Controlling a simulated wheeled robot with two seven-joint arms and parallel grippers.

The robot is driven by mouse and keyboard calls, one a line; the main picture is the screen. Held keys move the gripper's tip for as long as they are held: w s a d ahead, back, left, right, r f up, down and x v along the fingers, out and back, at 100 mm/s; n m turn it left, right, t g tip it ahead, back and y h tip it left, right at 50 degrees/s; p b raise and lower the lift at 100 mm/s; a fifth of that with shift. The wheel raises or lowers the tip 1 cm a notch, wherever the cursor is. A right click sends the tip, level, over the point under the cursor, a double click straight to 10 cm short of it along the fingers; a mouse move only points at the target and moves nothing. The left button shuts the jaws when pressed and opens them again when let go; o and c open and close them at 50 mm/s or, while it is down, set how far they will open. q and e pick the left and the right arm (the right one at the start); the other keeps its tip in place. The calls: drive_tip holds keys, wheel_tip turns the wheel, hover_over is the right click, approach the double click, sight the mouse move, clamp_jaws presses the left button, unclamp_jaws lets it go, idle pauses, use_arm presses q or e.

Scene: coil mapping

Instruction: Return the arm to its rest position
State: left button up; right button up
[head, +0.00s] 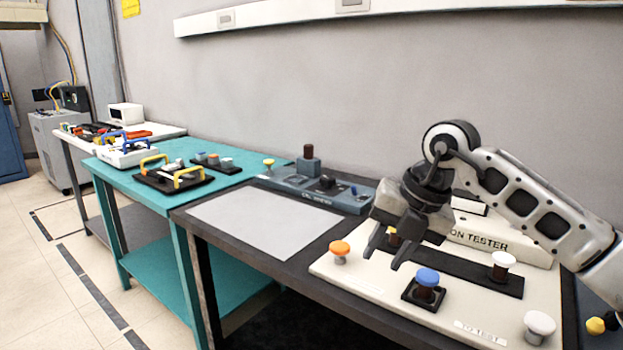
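My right gripper (388,250) hangs from the arm that comes in from the right in the head view. Its two fingers point down and stand apart, with nothing seen between them. It is above the cream test board (350,287), behind the orange-topped post (340,250) and the blue-topped coil (427,285). The blue-topped coil stands upright on a small black square base, apart from the fingers. My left gripper is out of view.
A white-topped post (502,266) and a grey-white knob (538,326) stand on the board. A cream tester box (500,238) is behind. A blue-grey coil winder (320,190) and a bare grey mat (265,222) lie left. A teal table (150,188) adjoins.

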drive_tip(key=s+a+g+y+p, duration=0.1)
drive_tip(key=s+a+y, duration=0.5)
drive_tip(key=a+y, duration=0.2)
drive_tip(key=s+a+g+y+p, duration=0.1)
drive_tip(key=s+a+g+y, duration=0.1)
drive_tip(key=s+a+y, duration=0.5)
drive_tip(key=w+d+f+m+t+h, duration=0.1)
drive_tip(key=d+f+m+t+h, duration=0.15)
drive_tip(key=m+t, duration=0.45)
drive_tip(key=w+d+f+m+t+h+p, duration=0.1)
drive_tip(key=d+f+m+t+h, duration=0.15)
drive_tip(key=m+t, duration=0.45)
drive_tip(key=w+d+f+m+t+h, duration=0.15)
drive_tip(key=d+m+t, duration=0.3)
drive_tip(key=m, duration=0.45)
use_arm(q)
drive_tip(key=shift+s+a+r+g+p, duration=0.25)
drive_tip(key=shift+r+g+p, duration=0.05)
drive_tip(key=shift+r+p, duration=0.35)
use_arm(e)
drive_tip(key=s+d+f+m+g+h, duration=0.3)
drive_tip(key=s+f+m+h, duration=0.1)
drive_tip(key=s+f, duration=0.3)
drive_tip(key=s+d+f+m+g+h, duration=0.4)
drive_tip(key=s+f, duration=0.3)
drive_tip(key=f, duration=0.4)
drive_tip(key=shift+d+f+m+h, duration=0.15)
drive_tip(key=shift+d+m+h, duration=0.15)
drive_tip(key=shift+h, duration=0.15)
